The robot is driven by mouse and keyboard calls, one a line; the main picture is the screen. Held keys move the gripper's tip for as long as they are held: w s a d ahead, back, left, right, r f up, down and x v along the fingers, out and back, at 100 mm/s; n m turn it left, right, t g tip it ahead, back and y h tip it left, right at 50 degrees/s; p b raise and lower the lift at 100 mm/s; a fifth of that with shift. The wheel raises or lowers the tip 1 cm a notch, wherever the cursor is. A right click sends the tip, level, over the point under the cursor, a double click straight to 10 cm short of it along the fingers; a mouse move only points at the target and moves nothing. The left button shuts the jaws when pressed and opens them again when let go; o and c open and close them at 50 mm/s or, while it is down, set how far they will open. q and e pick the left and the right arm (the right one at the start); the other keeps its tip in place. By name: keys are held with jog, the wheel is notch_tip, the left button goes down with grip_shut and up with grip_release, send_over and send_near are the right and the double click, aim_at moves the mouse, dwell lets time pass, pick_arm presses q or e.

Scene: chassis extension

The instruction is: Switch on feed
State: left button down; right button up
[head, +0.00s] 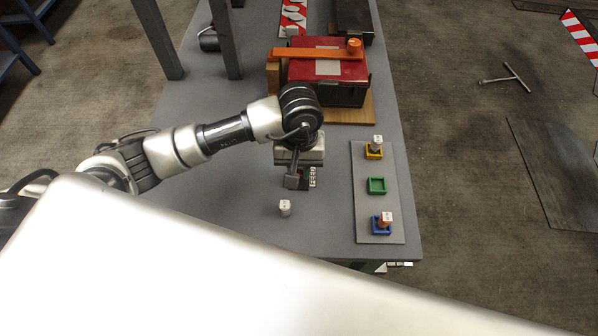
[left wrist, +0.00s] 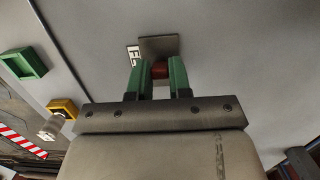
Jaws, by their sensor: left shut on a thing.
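My left gripper (head: 302,172) points down over the grey table, in front of the red box. In the left wrist view its green fingers (left wrist: 160,68) are shut on a small red part (left wrist: 160,71), which looks like a switch handle. A grey square plate (left wrist: 158,46) lies just beyond the fingertips; its grey part also shows in the head view (head: 292,182). Beside it is a white label with dark letters (left wrist: 133,54), partly hidden and too small to read surely. The switch position cannot be made out. My right gripper is not in view.
A grey panel (head: 365,205) on the right holds yellow (head: 374,155), green (head: 377,185) and blue (head: 374,226) square holders; the green one is empty. A small white piece (head: 284,208) stands nearby. The red box (head: 305,66) with an orange bar (head: 318,54) stands behind.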

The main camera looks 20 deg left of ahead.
pick_arm(q)
jog(key=g+b, duration=0.2)
jog(key=b, duration=0.1)
jog(key=w+g+h+b, duration=0.1)
jog(key=g+b, duration=0.1)
jog(key=b, duration=0.1)
jog(key=w+g+b, duration=0.1)
jog(key=g+b, duration=0.1)
jog(key=b, duration=0.2)
jog(key=shift+w+a+f+h, duration=0.2)
jog(key=shift+a+f+h, duration=0.15)
jog(key=shift+h, duration=0.05)
jog(key=shift+w+g+h+b, duration=0.25)
jog(key=shift+g+h+b, duration=0.05)
jog(key=shift+g+b, duration=0.75)
jog(key=shift+r, duration=0.1)
jog(key=shift+a, duration=0.1)
jog(key=c, duration=1)
grip_release()
jog(key=shift+c, duration=0.2)
